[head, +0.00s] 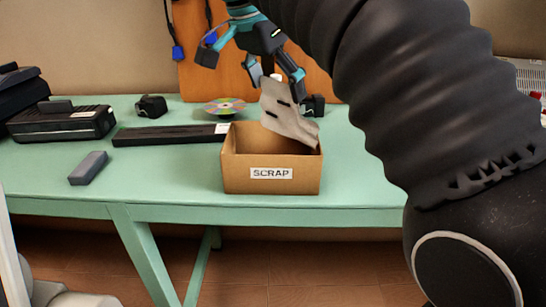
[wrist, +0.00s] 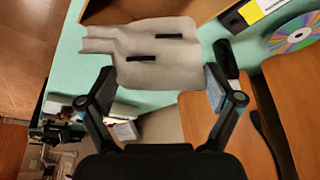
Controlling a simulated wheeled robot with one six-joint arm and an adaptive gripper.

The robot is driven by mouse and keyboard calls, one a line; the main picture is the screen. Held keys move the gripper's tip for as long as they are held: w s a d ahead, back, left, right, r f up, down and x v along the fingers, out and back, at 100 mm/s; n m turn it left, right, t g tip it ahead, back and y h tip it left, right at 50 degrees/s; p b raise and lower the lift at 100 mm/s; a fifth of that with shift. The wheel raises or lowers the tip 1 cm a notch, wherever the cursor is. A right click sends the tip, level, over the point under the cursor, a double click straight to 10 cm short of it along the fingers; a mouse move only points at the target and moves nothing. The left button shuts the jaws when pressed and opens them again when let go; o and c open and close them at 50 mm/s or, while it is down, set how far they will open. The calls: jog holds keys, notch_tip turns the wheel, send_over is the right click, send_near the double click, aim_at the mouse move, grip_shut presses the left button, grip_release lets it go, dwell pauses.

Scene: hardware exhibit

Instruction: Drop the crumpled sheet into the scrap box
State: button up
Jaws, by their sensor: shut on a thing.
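The crumpled sheet (head: 287,115) is pale grey with dark slots. My gripper (head: 275,77) is shut on its upper end, and the sheet hangs over the cardboard scrap box (head: 240,176). Its lower edge overlaps the box opening at the right; I cannot tell whether it touches the inside. The box stands upright on the green table with a SCRAP label on its front. In the wrist view the sheet (wrist: 155,68) lies ahead of the fingers (wrist: 160,85), with part of the box (wrist: 105,10) beyond it. The box floor is hidden.
A dark bar (head: 165,136), a grey block (head: 88,168) and a shiny disc (head: 225,106) lie left of or behind the box on the green table (head: 150,180). A black device (head: 62,122) stands further left. An orange board (head: 195,75) rises behind.

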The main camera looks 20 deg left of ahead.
aim_at(276, 103)
jog(key=shift+f+b, duration=1.2)
jog(key=shift+f, duration=0.6)
jog(key=o, duration=0.4)
jog(key=shift+r, duration=0.1)
jog(key=shift+s+a+r, duration=0.2)
jog(key=shift+r, duration=0.3)
jog(key=shift+v, duration=1.05)
jog(key=s+a, duration=0.6)
jog(key=s, duration=0.4)
jog(key=shift+a+f, duration=0.1)
jog(key=shift+f, duration=0.05)
